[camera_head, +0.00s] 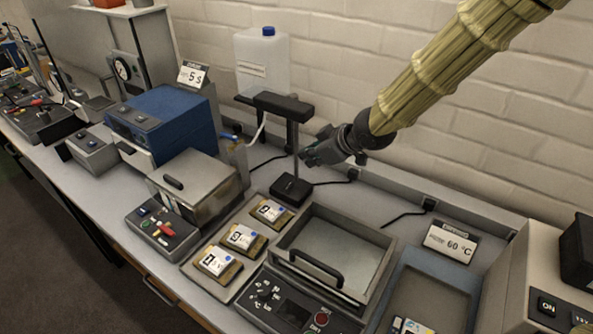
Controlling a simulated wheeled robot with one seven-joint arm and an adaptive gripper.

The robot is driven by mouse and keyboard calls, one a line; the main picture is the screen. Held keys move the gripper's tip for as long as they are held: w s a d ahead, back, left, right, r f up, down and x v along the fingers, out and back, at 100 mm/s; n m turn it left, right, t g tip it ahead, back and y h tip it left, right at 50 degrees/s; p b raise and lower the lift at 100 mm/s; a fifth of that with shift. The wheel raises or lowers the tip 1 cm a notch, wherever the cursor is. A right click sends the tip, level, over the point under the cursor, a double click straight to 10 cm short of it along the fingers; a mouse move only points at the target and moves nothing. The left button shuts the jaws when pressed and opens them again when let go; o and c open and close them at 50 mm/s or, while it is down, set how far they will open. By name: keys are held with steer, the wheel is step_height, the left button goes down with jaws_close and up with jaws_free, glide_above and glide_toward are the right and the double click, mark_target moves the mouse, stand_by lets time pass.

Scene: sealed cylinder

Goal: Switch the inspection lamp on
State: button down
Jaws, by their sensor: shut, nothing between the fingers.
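What looks like the inspection lamp is a black bar-shaped head (283,106) on a thin upright post, with a small dark base (291,190) on the bench. No light from it can be made out. A small switch on the base is too small to read. My gripper (306,159) is shut and empty. It is just right of the post in the picture, below the head and above the base. Whether it touches the post cannot be told.
A lidded metal bath (195,187) and a blue box (160,122) stand left. A tray holds several labelled cassettes (241,237). An open-topped basin (334,247) with a black handle is in front. A white container (262,60) stands behind. A 60 °C sign (450,243) is at right.

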steer(key=p, duration=0.3)
glide_above(292, 184)
steer(key=f, duration=0.8)
steer(key=shift+s+a+f, duration=0.15)
steer(key=shift+s+f, duration=0.05)
steer(key=shift+w+f+p, duration=0.2)
steer(key=shift+f+p, duration=0.3)
steer(key=shift+f, duration=0.75)
steer(key=shift+d+f, duration=0.1)
steer(key=shift+d, duration=0.1)
steer(key=shift+w+d+f, duration=0.15)
steer(key=shift+f, duration=0.1)
steer(key=shift+s+a, duration=0.2)
